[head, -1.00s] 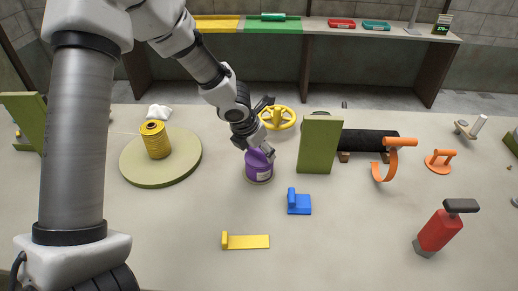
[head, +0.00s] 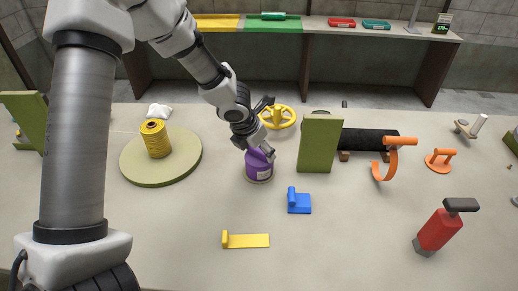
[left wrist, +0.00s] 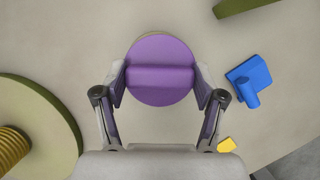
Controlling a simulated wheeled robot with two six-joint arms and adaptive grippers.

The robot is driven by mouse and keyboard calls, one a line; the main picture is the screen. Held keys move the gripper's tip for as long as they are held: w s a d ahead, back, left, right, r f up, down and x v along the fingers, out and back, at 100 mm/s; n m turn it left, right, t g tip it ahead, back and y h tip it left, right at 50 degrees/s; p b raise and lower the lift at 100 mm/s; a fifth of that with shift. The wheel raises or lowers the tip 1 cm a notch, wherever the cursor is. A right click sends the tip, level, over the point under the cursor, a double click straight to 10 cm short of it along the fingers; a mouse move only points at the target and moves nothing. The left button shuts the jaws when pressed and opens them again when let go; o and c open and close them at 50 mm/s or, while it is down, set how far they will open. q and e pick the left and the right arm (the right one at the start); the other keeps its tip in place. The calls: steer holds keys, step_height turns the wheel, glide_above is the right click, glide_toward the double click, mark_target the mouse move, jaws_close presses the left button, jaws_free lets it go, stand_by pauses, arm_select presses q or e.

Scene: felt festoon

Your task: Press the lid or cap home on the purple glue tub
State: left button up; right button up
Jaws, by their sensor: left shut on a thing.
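The purple glue tub (head: 258,170) stands upright on the table in the middle of the head view. In the left wrist view its round purple lid (left wrist: 160,87) with a raised bar across it fills the space between the fingers. My left gripper (head: 258,150) is above the tub, with its fingers (left wrist: 160,78) closed on the two ends of the lid's bar. The lid sits at the tub's top; whether it is fully seated cannot be told. My right gripper does not show.
A blue bracket (head: 299,202) and a green upright board (head: 319,144) stand right of the tub. A yellow handwheel (head: 278,116) is behind it. A round board (head: 188,165) bears a yellow spool (head: 155,139) at left. A yellow bracket (head: 246,241) lies in front.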

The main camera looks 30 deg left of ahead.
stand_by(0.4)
arm_select(q)
steer(key=o, duration=1)
steer(key=shift+o, duration=0.2)
steer(key=shift+r, duration=0.1)
step_height(320, 180, up, 7)
steer(key=p, duration=0.7)
steer(key=shift+p, duration=0.35)
jaws_close()
steer(key=shift+f, duration=0.2)
